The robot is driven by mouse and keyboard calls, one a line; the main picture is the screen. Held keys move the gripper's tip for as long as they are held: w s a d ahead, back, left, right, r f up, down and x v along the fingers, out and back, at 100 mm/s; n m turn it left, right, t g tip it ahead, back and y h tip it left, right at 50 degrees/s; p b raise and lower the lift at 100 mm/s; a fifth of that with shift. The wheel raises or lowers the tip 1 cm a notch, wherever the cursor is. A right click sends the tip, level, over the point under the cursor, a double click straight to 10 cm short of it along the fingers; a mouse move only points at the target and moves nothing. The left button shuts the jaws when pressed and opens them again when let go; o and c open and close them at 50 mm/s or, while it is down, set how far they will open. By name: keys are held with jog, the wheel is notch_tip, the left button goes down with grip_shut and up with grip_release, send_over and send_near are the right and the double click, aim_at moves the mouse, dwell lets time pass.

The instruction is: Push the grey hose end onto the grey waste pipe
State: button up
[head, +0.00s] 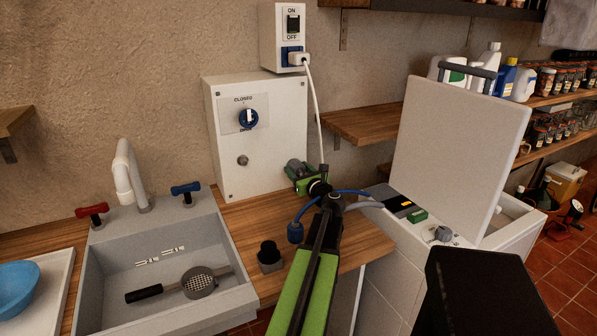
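A grey hose (369,206) runs left from the white top-lid machine and passes behind my arm. Its end is hidden there or too small to make out. My gripper (301,178), green and grey, is over the counter in front of the white wall box. My wrist and the small size hide its fingers, so I cannot tell whether it holds anything. A dark upright stub (269,254) on a square base stands on the counter by the sink; it may be the waste pipe, but it looks nearly black. A grey round fitting (243,160) sits on the wall box.
A blue hose (309,207) with a blue end (295,232) lies beside my arm. The sink (94,300) holds a strainer (198,282). The machine's raised lid (455,150) stands at right. A white cable hangs behind my wrist.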

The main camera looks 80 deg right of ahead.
jog(key=o, duration=0.4)
jog(key=shift+c, duration=0.2)
jog(key=v, duration=1.2)
